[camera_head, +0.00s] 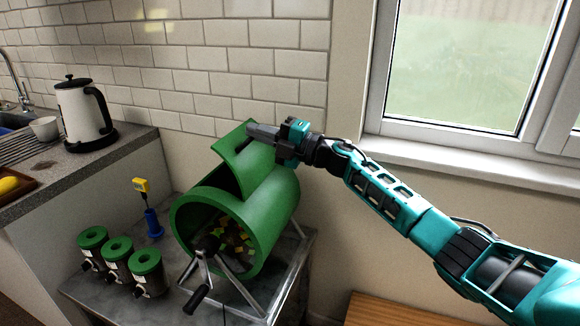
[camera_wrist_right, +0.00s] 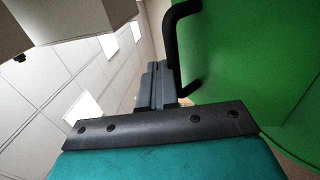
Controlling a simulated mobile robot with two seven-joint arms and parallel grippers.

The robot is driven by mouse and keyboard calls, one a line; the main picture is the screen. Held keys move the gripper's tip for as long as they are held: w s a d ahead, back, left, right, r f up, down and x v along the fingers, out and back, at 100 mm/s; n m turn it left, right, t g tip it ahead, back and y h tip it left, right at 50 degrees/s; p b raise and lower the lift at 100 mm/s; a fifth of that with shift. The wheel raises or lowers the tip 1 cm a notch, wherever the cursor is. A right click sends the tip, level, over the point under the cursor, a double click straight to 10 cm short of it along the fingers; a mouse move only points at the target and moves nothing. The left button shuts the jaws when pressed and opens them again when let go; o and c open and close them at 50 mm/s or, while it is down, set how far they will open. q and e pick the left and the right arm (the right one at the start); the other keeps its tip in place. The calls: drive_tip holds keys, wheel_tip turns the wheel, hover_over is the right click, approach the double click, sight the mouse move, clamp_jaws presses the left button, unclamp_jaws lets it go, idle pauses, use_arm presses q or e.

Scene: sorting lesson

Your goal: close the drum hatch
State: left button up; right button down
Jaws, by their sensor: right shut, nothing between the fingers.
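The green drum (camera_head: 282,212) lies on its side on a metal frame, with colored scraps (camera_head: 236,236) inside. Its curved green hatch (camera_head: 258,168) stands open, tilted up above the drum. My right gripper (camera_head: 252,130) is shut and empty at the hatch's upper edge. In the right wrist view, its fingers (camera_wrist_right: 155,88) are beside the black handle (camera_wrist_right: 171,45) on the green hatch (camera_wrist_right: 245,70). I cannot tell whether they touch the handle. My left gripper is not in view.
Three green-lidded canisters (camera_head: 117,260) stand left of the drum on the grey table (camera_head: 165,300). A yellow-topped probe in a blue holder (camera_head: 153,224) stands behind them. A kettle (camera_head: 82,110) is on the counter at left. The window sill (camera_head: 480,160) is behind my right arm.

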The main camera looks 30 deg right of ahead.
sight(238, 139)
drive_tip(key=w+a, duration=0.3)
drive_tip(key=w, duration=0.1)
drive_tip(key=shift+a+f+b, duration=0.3)
drive_tip(key=shift+a+f, duration=0.05)
drive_tip(key=shift+f, duration=0.05)
use_arm(q)
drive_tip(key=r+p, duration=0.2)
drive_tip(key=p, duration=0.1)
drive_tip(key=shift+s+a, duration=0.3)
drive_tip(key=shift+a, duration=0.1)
use_arm(e)
drive_tip(key=w+a+f+g+h, duration=0.2)
drive_tip(key=w+a+f+g, duration=0.1)
drive_tip(key=w+f, duration=0.1)
drive_tip(key=shift+w+a+f+g+h, duration=0.15)
drive_tip(key=shift+w+a+g+h, duration=0.15)
drive_tip(key=shift+a+h, duration=0.1)
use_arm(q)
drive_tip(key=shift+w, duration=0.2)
